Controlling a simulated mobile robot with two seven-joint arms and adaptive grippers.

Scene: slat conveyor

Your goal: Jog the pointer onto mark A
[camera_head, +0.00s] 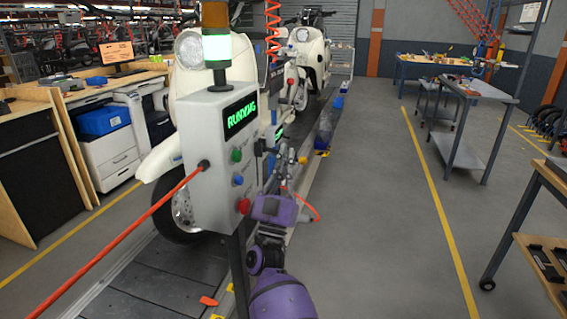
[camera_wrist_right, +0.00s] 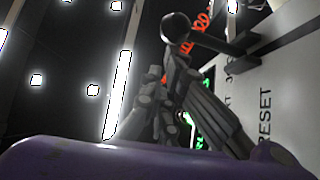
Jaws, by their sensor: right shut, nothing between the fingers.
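A grey control box (camera_head: 222,150) stands on a dark post beside the conveyor. Below are a green button (camera_head: 236,155), a blue button (camera_head: 238,180) and a red button (camera_head: 243,206). An orange-red pointer-like piece (camera_head: 208,301) lies low by the slats; mark A cannot be made out. My right gripper (camera_head: 283,152) is shut and empty at the box's right side. In the wrist view its fingers (camera_wrist_right: 178,75) are close to a black ball knob (camera_wrist_right: 176,27) on a lever; contact is unclear. My left gripper is not in view.
Cream scooters (camera_head: 312,55) stand in line on the slat conveyor (camera_head: 160,285). A red cable (camera_head: 120,235) runs from the box to the lower left. Steel carts (camera_head: 470,90) stand at right. The grey floor between conveyor and yellow line is clear.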

